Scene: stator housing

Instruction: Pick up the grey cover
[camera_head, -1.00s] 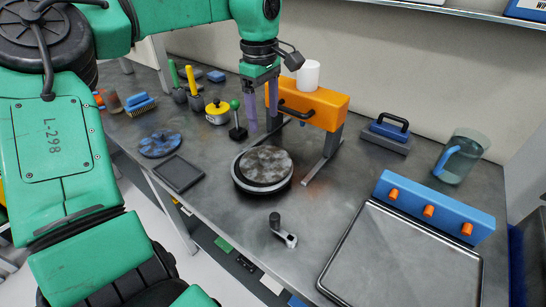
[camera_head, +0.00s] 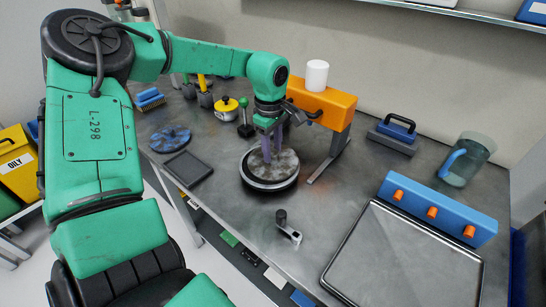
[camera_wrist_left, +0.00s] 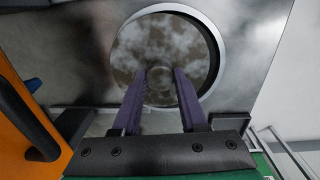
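A round disc with mottled grey and brown patches, which looks like the grey cover (camera_head: 284,168), lies on the bench inside a round dark housing with a bright rim (camera_head: 270,187). In the left wrist view the grey cover (camera_wrist_left: 152,42) fills the top middle, within a pale ring. My left gripper (camera_head: 272,158) points down over the disc, its purple fingertips near the disc's middle. In the wrist view the fingers (camera_wrist_left: 162,70) are apart with nothing seen held between them. I cannot tell whether they touch the disc. My right gripper is not in view.
An orange block on legs (camera_head: 332,105) with a white cup (camera_head: 316,75) stands close behind my left gripper. A blue mottled disc (camera_head: 170,137) and a dark tray (camera_head: 188,168) lie left. A small crank part (camera_head: 288,233) lies in front; a large framed tray (camera_head: 400,260) is at right.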

